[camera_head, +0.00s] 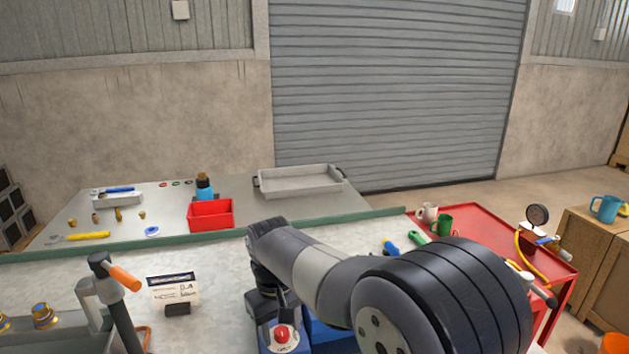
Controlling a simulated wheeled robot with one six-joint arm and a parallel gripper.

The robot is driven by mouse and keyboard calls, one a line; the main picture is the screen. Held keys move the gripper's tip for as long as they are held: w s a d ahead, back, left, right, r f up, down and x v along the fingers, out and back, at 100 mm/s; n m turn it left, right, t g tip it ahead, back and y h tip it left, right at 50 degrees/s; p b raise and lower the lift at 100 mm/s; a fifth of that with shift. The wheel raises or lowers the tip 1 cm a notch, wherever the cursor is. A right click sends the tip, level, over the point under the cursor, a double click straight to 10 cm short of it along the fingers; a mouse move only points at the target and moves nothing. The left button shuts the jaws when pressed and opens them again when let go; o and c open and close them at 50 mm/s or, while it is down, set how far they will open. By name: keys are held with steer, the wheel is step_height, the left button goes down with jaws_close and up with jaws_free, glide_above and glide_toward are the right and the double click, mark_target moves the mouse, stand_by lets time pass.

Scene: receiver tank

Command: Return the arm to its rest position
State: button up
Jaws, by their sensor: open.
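My arm reaches in from the lower right, bends at a dark wrist joint over the near bench and points down. My gripper (277,308) is at its lower end, small and partly hidden by the arm. Its jaws are apart, with nothing visible held between them. Just below it is a red knob (282,334) on a blue unit (318,337), which the arm and the frame's lower edge partly cover. I cannot tell whether the gripper touches the knob.
A grey fixture with an orange-handled lever (124,278) and a small label stand (174,292) are to the left. Behind are a red bin (211,215), a blue bottle (204,188), a grey tray (299,181) and loose tools. A red cart (487,226) with mugs is at right.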

steer(key=n+b, duration=0.6)
steer(key=n, duration=0.1)
steer(key=shift+f, duration=0.2)
steer(key=shift+r+p, duration=0.5)
steer(key=shift+r, duration=1.2)
steer(key=shift+s+d+r, duration=0.1)
steer(key=shift+s, duration=0.05)
